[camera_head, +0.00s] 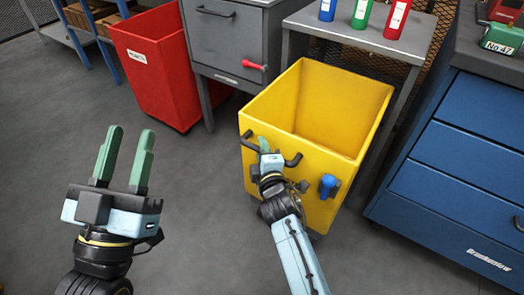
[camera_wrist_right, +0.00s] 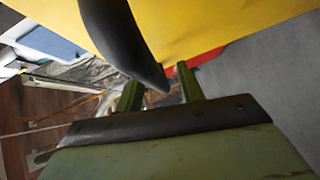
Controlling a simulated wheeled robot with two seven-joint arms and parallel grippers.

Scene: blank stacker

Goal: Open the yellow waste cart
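The yellow waste cart (camera_head: 330,135) stands in the middle of the head view, an open-topped bin whose visible interior looks empty. Its front carries a black bar handle (camera_head: 292,160) and a blue knob (camera_head: 327,185). My right gripper (camera_head: 264,148) is at the handle. In the right wrist view, the black handle (camera_wrist_right: 125,45) reaches down to the space between the green fingertips (camera_wrist_right: 158,88); whether they grip it is unclear. My left gripper (camera_head: 128,150) is open and empty, above the floor left of the cart.
A red bin (camera_head: 155,75) and a grey cabinet (camera_head: 225,45) with a red handle stand behind left. A grey table (camera_head: 350,30) with several coloured binders is behind the cart. A blue drawer cabinet (camera_head: 455,165) stands close on the right. The floor at front left is clear.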

